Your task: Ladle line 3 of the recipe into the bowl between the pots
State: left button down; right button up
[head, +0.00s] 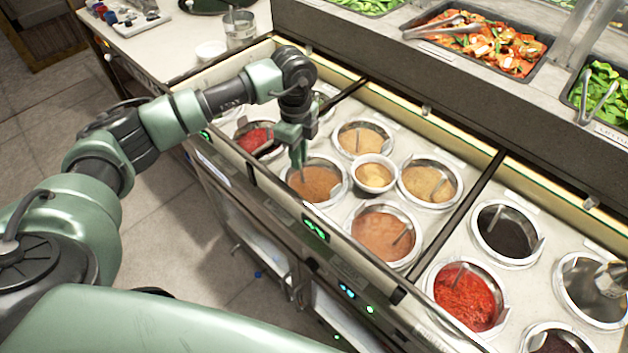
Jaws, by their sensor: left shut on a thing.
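My left gripper (296,146) points down over a pot of brown sauce (318,185). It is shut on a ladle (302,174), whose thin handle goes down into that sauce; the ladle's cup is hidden. My right gripper is out of view. No recipe text is readable.
A pot of red sauce (258,139) sits partly behind my left arm. To the right are red (465,296) and dark (506,231) pots. A raised ledge with food trays (492,43) runs behind the wells. A side counter (167,48) stands at the upper left.

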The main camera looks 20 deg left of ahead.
pick_arm(q)
jog(key=shift+f, duration=0.2)
dwell(0.6)
jog(key=c, duration=0.7)
grip_release()
jog(key=shift+r+p, duration=3.25)
jog(key=shift+r, duration=1.3)
jog(key=shift+f, duration=0.1)
